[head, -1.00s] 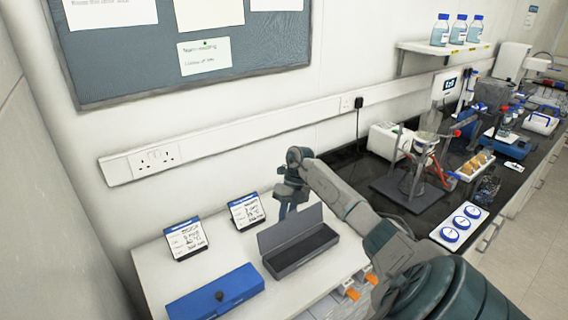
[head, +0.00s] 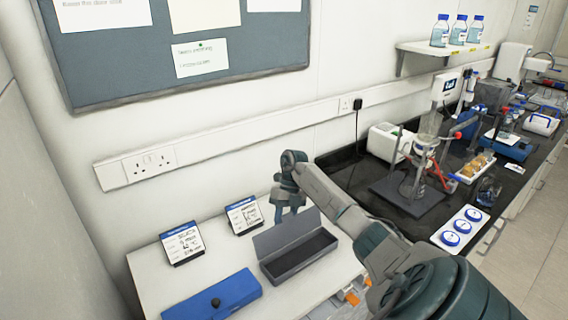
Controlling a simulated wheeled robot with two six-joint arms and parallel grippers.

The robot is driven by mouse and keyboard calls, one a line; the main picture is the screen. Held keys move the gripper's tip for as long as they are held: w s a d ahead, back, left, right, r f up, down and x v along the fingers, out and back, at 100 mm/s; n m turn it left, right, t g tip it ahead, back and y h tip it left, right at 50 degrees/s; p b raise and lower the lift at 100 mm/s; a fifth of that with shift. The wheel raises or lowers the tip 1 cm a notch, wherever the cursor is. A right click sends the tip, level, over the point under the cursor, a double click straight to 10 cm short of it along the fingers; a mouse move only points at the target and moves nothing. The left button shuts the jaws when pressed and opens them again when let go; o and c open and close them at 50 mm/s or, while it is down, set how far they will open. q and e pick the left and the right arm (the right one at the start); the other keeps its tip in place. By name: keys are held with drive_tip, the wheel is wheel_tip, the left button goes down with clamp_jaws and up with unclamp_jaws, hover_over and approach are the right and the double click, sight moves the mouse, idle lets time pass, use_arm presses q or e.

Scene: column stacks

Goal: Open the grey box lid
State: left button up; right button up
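The grey box (head: 301,259) stands on the white bench top with its lid (head: 287,232) raised at the back, so its dark inside shows. My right gripper (head: 286,206) is behind and above the lid's upper edge, pointing down. I cannot tell whether it touches the lid, and its fingers are too small and partly overlapped to tell open from shut. My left gripper is not in view.
A blue box (head: 213,296) with a black knob is shut, left of the grey box. Two label cards, one left (head: 182,243) and one right (head: 243,215), stand behind the boxes. A dark bench with lab equipment lies to the right.

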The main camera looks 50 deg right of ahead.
drive_tip(key=shift+w+d+r+p, duration=0.15)
drive_tip(key=shift+w+r+p, duration=0.05)
drive_tip(key=shift+r+p, duration=0.4)
drive_tip(key=p+v, duration=0.8)
drive_tip(key=v, duration=0.1)
drive_tip(key=shift+d+r, duration=0.2)
drive_tip(key=shift+d, duration=0.1)
